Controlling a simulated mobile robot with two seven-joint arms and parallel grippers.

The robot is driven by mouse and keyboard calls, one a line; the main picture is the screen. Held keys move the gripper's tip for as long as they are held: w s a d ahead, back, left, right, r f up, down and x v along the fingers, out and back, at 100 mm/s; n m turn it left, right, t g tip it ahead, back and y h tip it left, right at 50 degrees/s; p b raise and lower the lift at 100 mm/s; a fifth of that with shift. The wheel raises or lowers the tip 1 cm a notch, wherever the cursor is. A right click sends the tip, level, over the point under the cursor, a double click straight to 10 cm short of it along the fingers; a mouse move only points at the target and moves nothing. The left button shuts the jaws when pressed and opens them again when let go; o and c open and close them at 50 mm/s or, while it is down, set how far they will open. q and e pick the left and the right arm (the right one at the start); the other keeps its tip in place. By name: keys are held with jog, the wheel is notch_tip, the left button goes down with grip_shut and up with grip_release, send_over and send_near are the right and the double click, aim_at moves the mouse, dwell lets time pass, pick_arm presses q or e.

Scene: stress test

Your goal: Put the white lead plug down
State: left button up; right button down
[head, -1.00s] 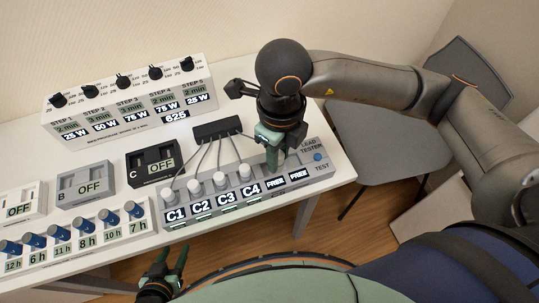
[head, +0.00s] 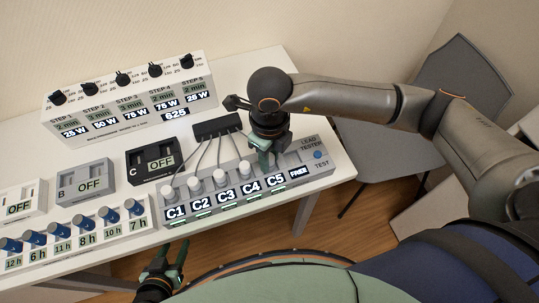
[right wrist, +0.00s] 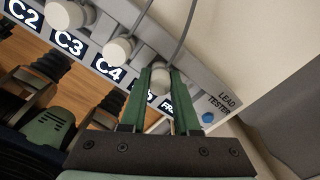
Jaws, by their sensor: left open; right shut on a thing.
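The lead tester (head: 318,158) is a long grey box with lit labels C1 to C5, FREE and a blue TEST button. White lead plugs (head: 221,176) stand in its row above C1 to C4, with dark leads running back. My right gripper (head: 264,163) is low over the tester near C5. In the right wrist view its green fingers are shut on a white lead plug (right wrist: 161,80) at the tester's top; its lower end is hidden. My left gripper (head: 174,264) is open and empty, low in front of the table.
A dark lead block (head: 217,128) stands behind the tester. A white dial box (head: 130,104), timers marked OFF (head: 155,160) and a row of blue knobs (head: 84,232) fill the left. A grey chair (head: 400,130) stands right of the table (head: 325,205).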

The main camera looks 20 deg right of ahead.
jog(key=c, duration=0.6)
grip_release()
jog(key=shift+f, duration=0.1)
jog(key=shift+c, duration=0.2)
jog(key=shift+r+p, duration=0.25)
jog(key=shift+p, duration=0.1)
notch_tip(320, 180, up, 12)
jog(key=shift+s+f, duration=0.1)
jog(key=shift+s, duration=0.05)
